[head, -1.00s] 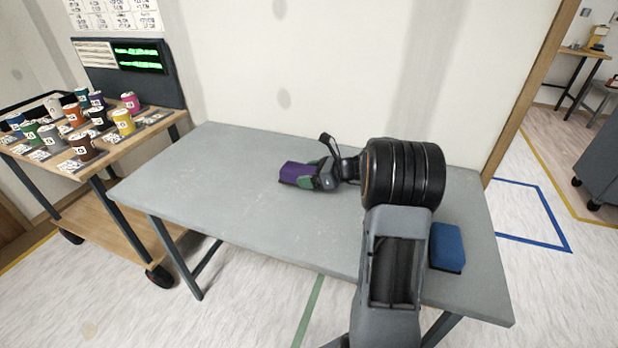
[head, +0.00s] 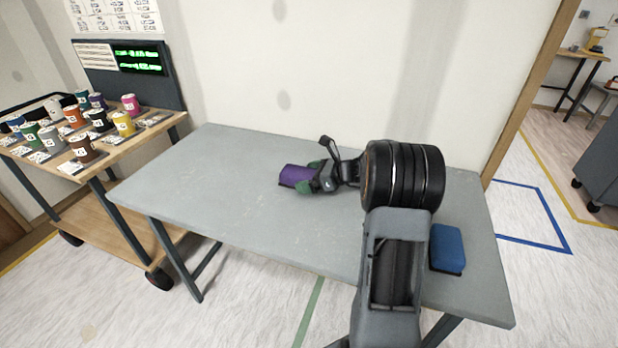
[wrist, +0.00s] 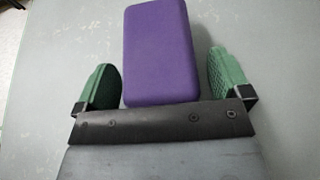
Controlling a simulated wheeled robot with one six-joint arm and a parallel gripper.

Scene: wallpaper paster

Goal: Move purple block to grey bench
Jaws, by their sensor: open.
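The purple block (head: 299,175) lies on the grey bench (head: 230,200), right of its middle and toward the wall. My gripper (head: 312,176) is low over the bench just right of the block, with its green fingers apart. In the wrist view, the purple block (wrist: 160,50) lies ahead of my open gripper (wrist: 165,85). Its near end is between the green finger pads, with a gap on each side. Most of the block extends beyond the fingertips.
A blue block (head: 446,247) lies on the bench's right part, beside my arm. A wooden cart (head: 150,130) with several coloured cans stands at the left. The wall (head: 330,70) runs behind the bench. The bench's left half is clear.

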